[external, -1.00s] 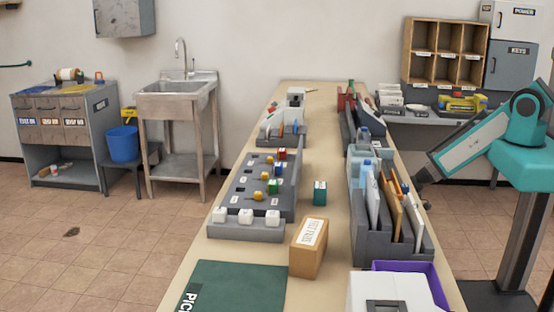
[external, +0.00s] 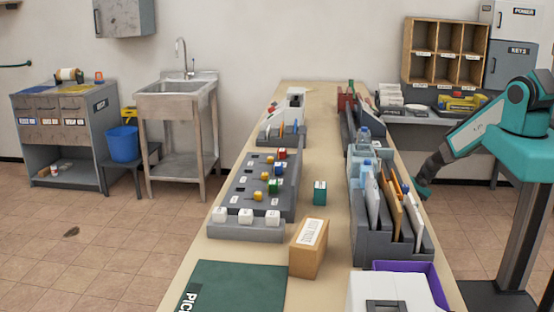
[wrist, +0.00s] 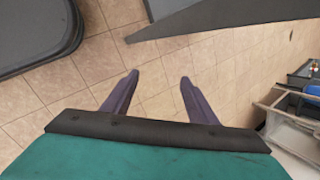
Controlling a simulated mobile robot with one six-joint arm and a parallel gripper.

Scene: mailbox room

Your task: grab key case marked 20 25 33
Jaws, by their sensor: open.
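No key case with a readable 20 25 33 marking shows in any view. A grey cabinet labelled KEYS (external: 510,68) hangs shut on the back wall at the right. Small coloured items (external: 273,186) sit on a dark grey rack (external: 245,190) on the long table; their markings are too small to read. A small green box (external: 319,192) stands on the table beside the rack. My gripper (wrist: 158,80) is open and empty, pointing down over the tiled floor in the wrist view. In the external view my gripper (external: 422,183) is right of the long table, partly hidden by its contents.
The long table holds a tan box (external: 309,248), a file holder with envelopes (external: 393,238) and a purple tray (external: 425,277). A grey side table (external: 405,118) carries a yellow item (external: 462,103) beneath wooden pigeonholes (external: 444,52). Tiled floor lies between the tables.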

